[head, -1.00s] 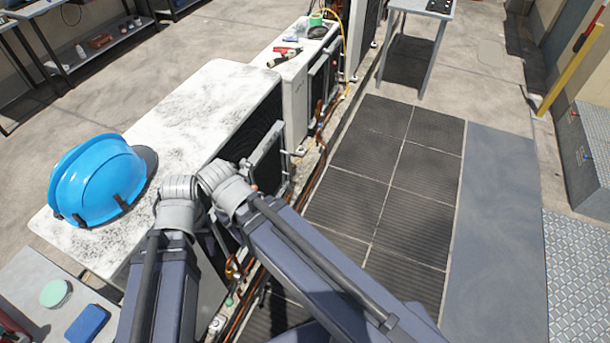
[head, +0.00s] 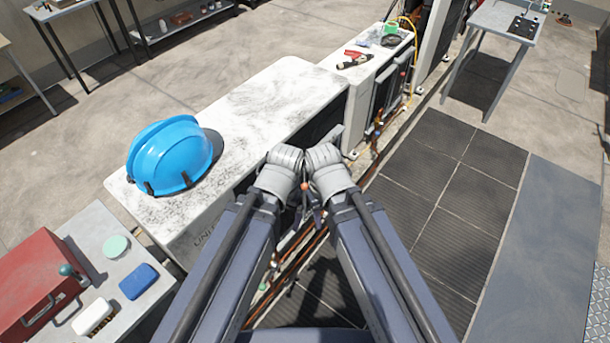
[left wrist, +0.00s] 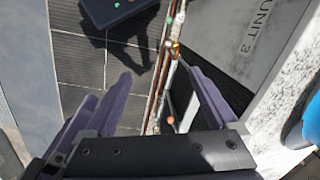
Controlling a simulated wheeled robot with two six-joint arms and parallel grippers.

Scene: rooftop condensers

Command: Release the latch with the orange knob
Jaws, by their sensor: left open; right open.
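A small orange knob (left wrist: 170,119) shows between the fingers of my left gripper (left wrist: 158,84) in the left wrist view, apart from both of them. The gripper is open and empty beside the front of the white condenser marked UNIT (left wrist: 252,32). In the head view a small orange spot, likely the knob (head: 304,186), shows in the gap between my two wrists. My right gripper (head: 313,212) is low in that gap, mostly hidden by my arms, and open. The latch itself cannot be made out clearly.
A blue hard hat (head: 170,155) rests on the condenser top (head: 262,108). Copper pipes (head: 292,262) run along its foot. A side table (head: 100,243) with a red toolbox (head: 40,278) stands at left. Dark floor mats (head: 452,200) at right are clear.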

